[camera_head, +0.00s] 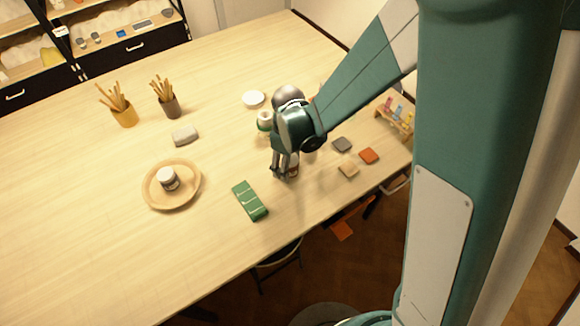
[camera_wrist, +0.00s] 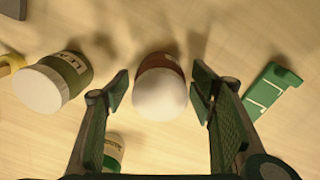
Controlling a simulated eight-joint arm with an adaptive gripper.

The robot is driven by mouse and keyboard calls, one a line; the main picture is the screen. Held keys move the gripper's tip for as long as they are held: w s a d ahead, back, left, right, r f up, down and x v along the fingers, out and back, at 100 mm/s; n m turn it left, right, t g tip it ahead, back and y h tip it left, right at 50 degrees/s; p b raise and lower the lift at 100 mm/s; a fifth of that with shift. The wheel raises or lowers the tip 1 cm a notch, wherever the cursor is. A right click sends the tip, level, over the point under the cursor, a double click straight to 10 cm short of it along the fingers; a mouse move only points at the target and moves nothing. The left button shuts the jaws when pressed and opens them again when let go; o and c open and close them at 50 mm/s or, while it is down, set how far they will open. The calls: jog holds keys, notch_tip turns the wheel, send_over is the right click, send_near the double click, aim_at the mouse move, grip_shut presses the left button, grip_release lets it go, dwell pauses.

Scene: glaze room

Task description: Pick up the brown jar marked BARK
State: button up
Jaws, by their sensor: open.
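A brown jar with a white lid (camera_wrist: 160,92) stands on the table between my fingertips in the wrist view. Its marking is hidden from this angle, so I cannot read BARK. My gripper (camera_wrist: 160,100) is open, with one finger on each side of the jar and a gap visible at both sides. In the head view my gripper (camera_head: 284,172) points down low over the table, and it mostly hides the jar.
A green tray (camera_head: 250,200) lies nearby. A round wooden plate (camera_head: 190,196) holds another white-lidded jar (camera_head: 168,178). Small tiles (camera_head: 369,156) lie right.

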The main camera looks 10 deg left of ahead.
dwell(0.3)
jog(key=c, duration=1.1)
jog(key=shift+r, duration=0.1)
jog(key=shift+r, duration=4.9)
